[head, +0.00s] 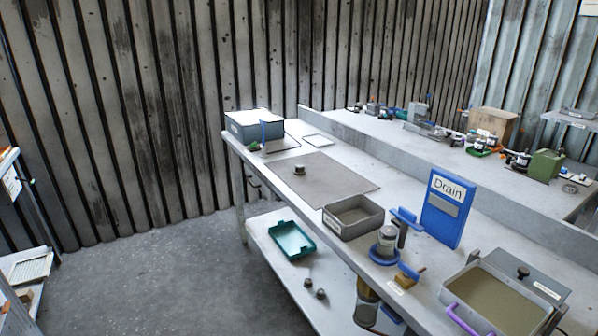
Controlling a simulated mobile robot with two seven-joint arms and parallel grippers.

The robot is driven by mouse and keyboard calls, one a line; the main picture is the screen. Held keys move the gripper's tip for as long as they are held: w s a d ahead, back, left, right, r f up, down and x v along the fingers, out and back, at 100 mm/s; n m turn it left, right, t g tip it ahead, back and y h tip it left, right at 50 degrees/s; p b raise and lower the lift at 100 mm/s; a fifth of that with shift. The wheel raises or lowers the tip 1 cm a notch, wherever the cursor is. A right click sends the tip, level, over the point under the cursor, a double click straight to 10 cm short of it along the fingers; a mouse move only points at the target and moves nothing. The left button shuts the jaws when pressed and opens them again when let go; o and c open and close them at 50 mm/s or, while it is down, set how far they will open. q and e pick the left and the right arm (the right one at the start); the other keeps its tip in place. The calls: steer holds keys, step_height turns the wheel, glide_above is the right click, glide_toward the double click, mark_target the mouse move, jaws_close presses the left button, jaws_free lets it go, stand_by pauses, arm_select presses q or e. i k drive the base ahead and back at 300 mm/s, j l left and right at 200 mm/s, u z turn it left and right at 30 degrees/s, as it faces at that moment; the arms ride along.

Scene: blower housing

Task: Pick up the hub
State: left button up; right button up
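A small round metal part (299,170), which looks like the hub, sits on the grey-brown mat (335,182) on the workbench. Nothing touches it. Two similar small dark round parts lie on the lower shelf, one at the left (308,283) and one just right of it (321,294). I cannot tell for sure which part is the hub. Neither of my grippers is in view.
On the bench (262,163) are a grey-blue box (250,128), a grey open tray (352,232), a blue "Drain" stand (443,232), a blue-based fixture (386,246) and a liquid-filled basin (497,305). A teal tray (292,241) is below. Floor (150,275) is clear.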

mark_target(299, 171)
steer(key=z, duration=0.35)
steer(key=i+j+z, duration=0.2)
steer(key=z, duration=0.25)
steer(key=i+j+z, duration=0.1)
steer(key=j+z, duration=0.35)
steer(key=i+j+z, duration=0.2)
steer(key=j, duration=0.2)
steer(key=j+z, duration=0.25)
steer(key=i+j+z, duration=0.1)
steer(key=j+z, duration=0.15)
steer(key=j, duration=1.7)
